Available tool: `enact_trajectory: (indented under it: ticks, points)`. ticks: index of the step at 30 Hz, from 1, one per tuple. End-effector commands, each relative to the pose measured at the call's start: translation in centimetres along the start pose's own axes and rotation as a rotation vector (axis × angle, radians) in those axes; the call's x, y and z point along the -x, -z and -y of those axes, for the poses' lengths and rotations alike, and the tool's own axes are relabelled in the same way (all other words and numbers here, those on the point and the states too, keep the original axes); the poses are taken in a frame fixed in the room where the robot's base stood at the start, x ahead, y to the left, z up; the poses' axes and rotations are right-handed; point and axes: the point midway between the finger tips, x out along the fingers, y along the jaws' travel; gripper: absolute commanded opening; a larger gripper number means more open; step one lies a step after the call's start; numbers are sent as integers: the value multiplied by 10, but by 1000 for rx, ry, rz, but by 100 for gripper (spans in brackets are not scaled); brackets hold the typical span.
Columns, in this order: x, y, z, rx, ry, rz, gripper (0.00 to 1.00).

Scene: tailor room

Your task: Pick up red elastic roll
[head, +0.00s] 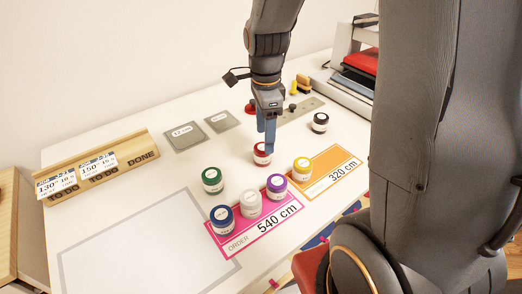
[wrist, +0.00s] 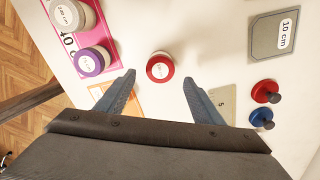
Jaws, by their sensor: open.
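The red elastic roll (head: 262,158) stands upright on the white table in the head view, partly hidden behind my fingers. In the wrist view the red roll (wrist: 160,67) shows its white label on top and lies ahead of and between my fingertips, not touching them. My gripper (head: 266,138) is above the roll, pointing down. In the wrist view my gripper (wrist: 158,77) is open and empty, its two blue-grey fingers apart.
A yellow roll (head: 303,168) stands on the orange 320 cm card (head: 328,171), right of the red one. Purple (head: 277,186), white (head: 251,203) and blue (head: 222,219) rolls stand at the pink 540 cm card (head: 270,224). A green roll (head: 213,180) stands left; a black-sided roll (head: 320,123) behind.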

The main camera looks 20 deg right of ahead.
Motion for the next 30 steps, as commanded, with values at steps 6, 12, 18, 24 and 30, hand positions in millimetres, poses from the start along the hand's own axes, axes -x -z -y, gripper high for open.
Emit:
enact_trajectory:
  ticks: [6,12,18,24,30]
  points:
    - [-17,-3,-1,1,-4,0,61]
    - [-41,-7,-2,0,-3,0,61]
    - [-57,-7,-1,0,-1,0,61]
    - [-58,-7,0,0,1,0,61]
    - [-58,-7,0,0,1,0,38]
